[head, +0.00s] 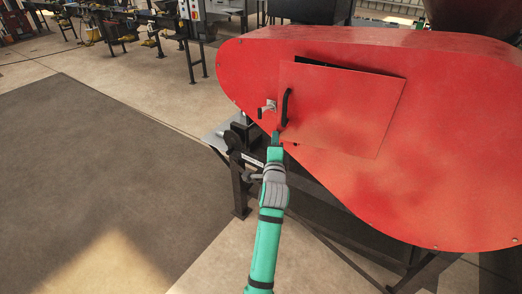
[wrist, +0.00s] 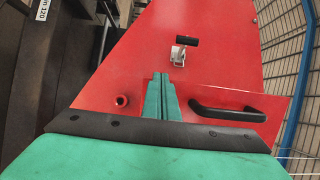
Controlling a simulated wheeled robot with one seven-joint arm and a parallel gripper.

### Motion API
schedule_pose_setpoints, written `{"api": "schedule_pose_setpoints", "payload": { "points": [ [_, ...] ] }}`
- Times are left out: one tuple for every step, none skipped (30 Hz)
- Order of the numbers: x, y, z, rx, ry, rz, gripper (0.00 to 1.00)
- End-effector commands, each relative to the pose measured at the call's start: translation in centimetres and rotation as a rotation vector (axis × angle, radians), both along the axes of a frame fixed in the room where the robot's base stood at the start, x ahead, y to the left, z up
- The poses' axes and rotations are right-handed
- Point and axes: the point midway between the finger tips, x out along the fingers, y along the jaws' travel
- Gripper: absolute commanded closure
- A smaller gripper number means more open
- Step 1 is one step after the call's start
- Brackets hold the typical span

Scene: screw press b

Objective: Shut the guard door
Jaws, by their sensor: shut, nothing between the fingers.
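The red guard door (head: 340,108) is a flat panel on the front of the large red guard. A dark gap along its top edge shows it standing slightly ajar. A black handle (head: 286,106) is at its left edge; the handle also shows in the wrist view (wrist: 228,112). A small latch with a black grip (wrist: 180,52) sits on the guard beside the door, left of the handle in the head view (head: 267,107). My gripper (head: 276,137) is shut and empty, just below the handle. In the wrist view its fingers (wrist: 158,82) are together, left of the handle.
The red guard (head: 450,110) fills the right side, over a dark metal frame (head: 240,190). Open floor (head: 90,170) lies to the left. Workbenches with machines (head: 130,20) stand far behind.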

Motion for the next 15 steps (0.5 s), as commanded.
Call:
{"api": "schedule_pose_setpoints", "payload": {
  "points": [
    [0.8,-0.1,0.1,0.001,0.000,-0.018,1.00],
    [1.2,-0.2,0.1,0.001,0.000,-0.031,1.00],
    [1.7,-0.7,0.1,0.001,0.000,-0.031,1.00],
    [2.0,-0.8,0.1,0.002,0.000,-0.030,1.00],
    [2.4,-0.9,0.0,0.002,0.001,-0.029,1.00],
    [2.8,-1.1,0.1,0.001,0.000,-0.030,1.00],
    [3.1,-1.2,0.1,0.000,0.000,-0.030,1.00],
    [3.4,-1.3,0.0,0.000,0.000,-0.030,1.00],
    [3.7,-1.4,0.0,0.001,0.000,-0.029,1.00],
    [4.0,-1.4,0.0,0.001,0.001,-0.028,1.00],
    [4.2,-1.4,0.0,0.001,0.001,-0.027,1.00],
    [4.5,-1.4,0.0,0.000,0.000,-0.026,1.00],
    [4.7,-1.4,0.0,0.000,0.000,-0.025,1.00],
    [4.8,-1.5,0.0,0.000,0.001,-0.024,1.00],
    [5.0,-1.5,0.0,-0.001,0.001,-0.024,1.00]
  ]
}}
